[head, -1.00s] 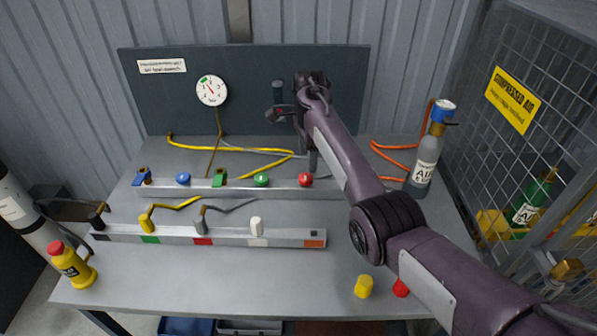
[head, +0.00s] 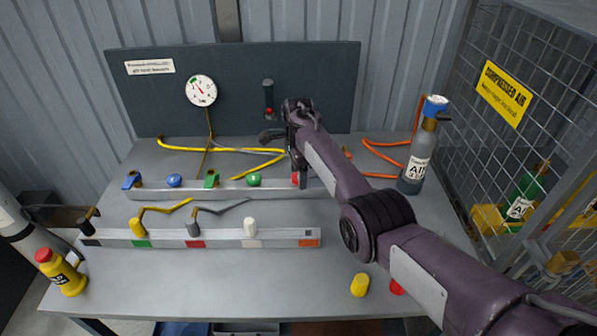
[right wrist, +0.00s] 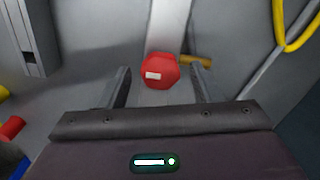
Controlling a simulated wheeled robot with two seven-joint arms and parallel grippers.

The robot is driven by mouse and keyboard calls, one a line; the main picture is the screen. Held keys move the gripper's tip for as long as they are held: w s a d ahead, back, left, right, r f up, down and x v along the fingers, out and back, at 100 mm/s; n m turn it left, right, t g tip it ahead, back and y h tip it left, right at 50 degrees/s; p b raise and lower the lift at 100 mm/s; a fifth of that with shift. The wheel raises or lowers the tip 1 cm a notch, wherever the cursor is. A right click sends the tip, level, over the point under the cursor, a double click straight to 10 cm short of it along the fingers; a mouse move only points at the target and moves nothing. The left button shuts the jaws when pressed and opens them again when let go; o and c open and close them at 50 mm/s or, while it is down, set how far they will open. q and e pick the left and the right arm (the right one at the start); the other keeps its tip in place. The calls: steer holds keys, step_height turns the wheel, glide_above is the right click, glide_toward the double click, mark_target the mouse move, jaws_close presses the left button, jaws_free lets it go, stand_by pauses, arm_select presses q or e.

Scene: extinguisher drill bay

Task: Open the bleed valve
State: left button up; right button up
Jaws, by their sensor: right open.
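A red knob (head: 295,180) sits at the right end of the rear grey rail (head: 240,192), partly hidden by my right gripper (head: 288,150). The right wrist view shows the red faceted knob (right wrist: 160,72) with a small pale label, too small to read, and a brass-coloured stub beside it. The open right gripper (right wrist: 159,70) has one finger on each side of the knob, with gaps between. No legible label tells which valve is the bleed valve. The pressure gauge (head: 201,90) hangs on the dark back panel. My left gripper is not in view.
A front rail (head: 220,242) has several levers. An air cylinder (head: 418,160) stands right, near a mesh cage (head: 500,150). The front bench is mostly clear.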

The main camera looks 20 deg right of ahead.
steer(key=c, duration=1)
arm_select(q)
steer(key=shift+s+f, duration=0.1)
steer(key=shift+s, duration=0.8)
arm_select(e)
steer(key=shift+n, duration=0.3)
steer(key=n+p, duration=0.1)
steer(key=n, duration=0.1)
steer(key=shift+r+n, duration=0.1)
steer(key=shift+n, duration=0.2)
steer(key=n+p, duration=0.1)
steer(key=n, duration=0.3)
steer(key=shift+w+n, duration=0.1)
steer(key=shift+n, duration=0.2)
steer(key=n, duration=0.5)
steer(key=shift+n+p, duration=0.3)
steer(key=shift+p, duration=0.1)
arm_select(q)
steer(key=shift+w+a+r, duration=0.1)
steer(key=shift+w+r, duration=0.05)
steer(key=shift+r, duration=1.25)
arm_select(e)
steer(key=shift+n, duration=2.2)
